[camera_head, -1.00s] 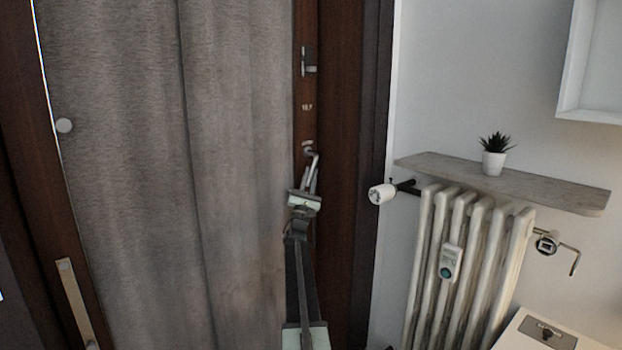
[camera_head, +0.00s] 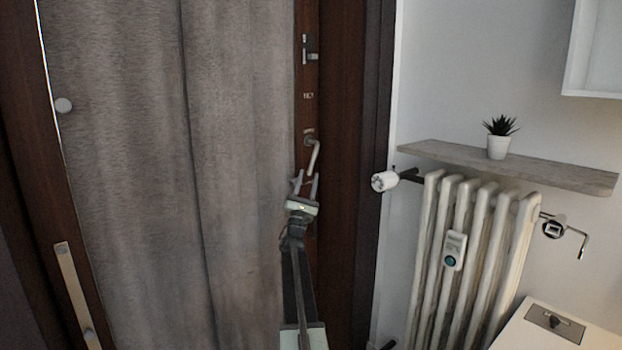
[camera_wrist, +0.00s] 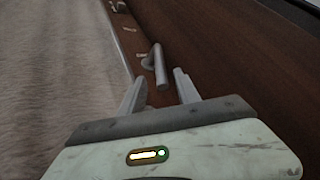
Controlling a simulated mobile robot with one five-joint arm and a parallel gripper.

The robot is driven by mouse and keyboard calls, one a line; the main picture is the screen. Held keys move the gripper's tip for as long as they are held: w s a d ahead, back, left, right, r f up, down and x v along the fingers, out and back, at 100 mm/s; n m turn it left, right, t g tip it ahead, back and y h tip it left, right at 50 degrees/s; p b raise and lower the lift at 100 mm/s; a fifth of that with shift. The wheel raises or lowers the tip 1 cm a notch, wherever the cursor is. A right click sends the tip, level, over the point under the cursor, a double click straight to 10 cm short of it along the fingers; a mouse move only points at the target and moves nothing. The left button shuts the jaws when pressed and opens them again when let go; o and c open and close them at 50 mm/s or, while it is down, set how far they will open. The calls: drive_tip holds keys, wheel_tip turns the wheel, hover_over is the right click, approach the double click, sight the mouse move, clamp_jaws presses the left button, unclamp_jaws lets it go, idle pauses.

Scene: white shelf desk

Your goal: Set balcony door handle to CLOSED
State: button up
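The balcony door handle (camera_head: 315,157) is a silver lever on the dark brown door frame, right of the grey curtain. Its lever hangs downward, slightly tilted, from its pivot. In the wrist view the handle (camera_wrist: 159,66) lies just beyond the fingertips, between their lines. The wrist view also shows my open gripper (camera_wrist: 160,82). A small gap seems to separate fingers and lever, though contact cannot be ruled out.
A silver latch (camera_head: 309,50) sits higher on the frame. A grey curtain (camera_head: 150,180) fills the left. At right are a radiator (camera_head: 470,260) with a white valve knob (camera_head: 384,181), a shelf (camera_head: 540,170) with a potted plant (camera_head: 498,146), and a white surface (camera_head: 530,335).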

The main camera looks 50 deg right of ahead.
drive_tip(key=shift+v, duration=0.9)
drive_tip(key=shift+d, duration=0.1)
drive_tip(key=shift+r, duration=0.1)
drive_tip(key=shift+c, duration=0.3)
